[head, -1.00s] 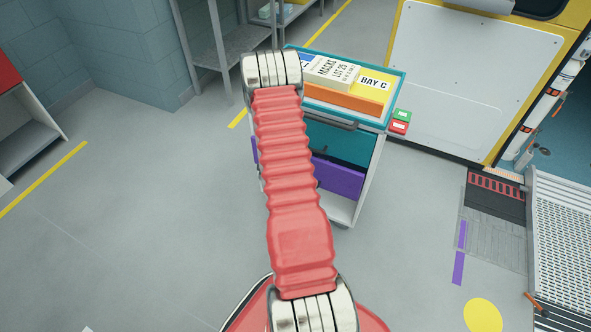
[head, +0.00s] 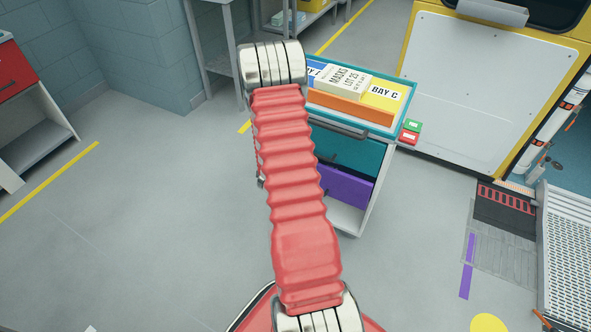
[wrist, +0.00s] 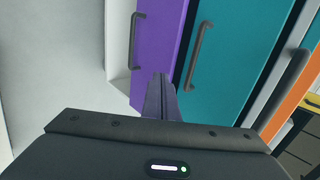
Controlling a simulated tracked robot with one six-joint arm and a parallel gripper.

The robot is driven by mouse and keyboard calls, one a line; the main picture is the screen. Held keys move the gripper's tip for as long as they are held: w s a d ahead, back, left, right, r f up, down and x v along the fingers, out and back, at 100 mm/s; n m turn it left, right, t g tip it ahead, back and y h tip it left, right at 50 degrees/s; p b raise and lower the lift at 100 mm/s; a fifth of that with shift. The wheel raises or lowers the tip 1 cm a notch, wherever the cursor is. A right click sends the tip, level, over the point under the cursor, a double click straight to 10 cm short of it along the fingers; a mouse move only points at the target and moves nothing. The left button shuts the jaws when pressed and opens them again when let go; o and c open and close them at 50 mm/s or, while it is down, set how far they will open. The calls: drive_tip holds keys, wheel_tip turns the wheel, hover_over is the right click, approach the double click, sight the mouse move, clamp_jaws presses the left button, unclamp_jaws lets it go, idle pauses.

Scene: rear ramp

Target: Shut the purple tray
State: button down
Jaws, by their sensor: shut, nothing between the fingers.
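The purple tray (head: 346,186) is the lower drawer of a trolley, under a teal drawer (head: 352,151). My arm hides its left part in the head view. In the wrist view the purple front (wrist: 157,40) with its dark bar handle (wrist: 133,42) fills the upper middle and looks about level with the teal front (wrist: 232,50). I cannot tell if a small gap is left. My gripper (wrist: 161,78) is shut and empty, its tips before the purple front near the teal edge. Contact cannot be told. My arm mostly hides the gripper in the head view.
The trolley's top tray (head: 398,100) holds labelled boxes. Small green and red boxes (head: 410,132) are beside it. A yellow-edged vehicle panel (head: 480,90) and a metal ramp (head: 570,235) are on the right. A red-drawer cabinet (head: 25,110) is far left. The floor at left is clear.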

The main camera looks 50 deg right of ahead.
drive_tip(key=w+a+r+n+t+y, duration=0.45)
drive_tip(key=w+a+r+n, duration=0.65)
drive_tip(key=w+a+r, duration=0.55)
drive_tip(key=s+a+r+n+t+y, duration=0.2)
drive_tip(key=a+r+n, duration=0.3)
drive_tip(key=a+r, duration=0.45)
drive_tip(key=s+a+r+n+g+y, duration=0.1)
drive_tip(key=s+a+r+n, duration=0.35)
drive_tip(key=a, duration=0.25)
drive_tip(key=s+a+r+n+y, duration=0.2)
drive_tip(key=s+a+r+n, duration=0.1)
drive_tip(key=a+r+n, duration=0.3)
drive_tip(key=s+a+r+n, duration=0.1)
drive_tip(key=s+a+n, duration=0.2)
drive_tip(key=s, duration=0.4)
drive_tip(key=s+a+r+n+g, duration=0.1)
drive_tip(key=s+a+r+n, duration=0.1)
drive_tip(key=s, duration=0.5)
drive_tip(key=shift+s+a+r+n, duration=0.15)
drive_tip(key=shift+a+n, duration=0.6)
drive_tip(key=shift+n, duration=0.5)
drive_tip(key=shift+g, duration=0.25)
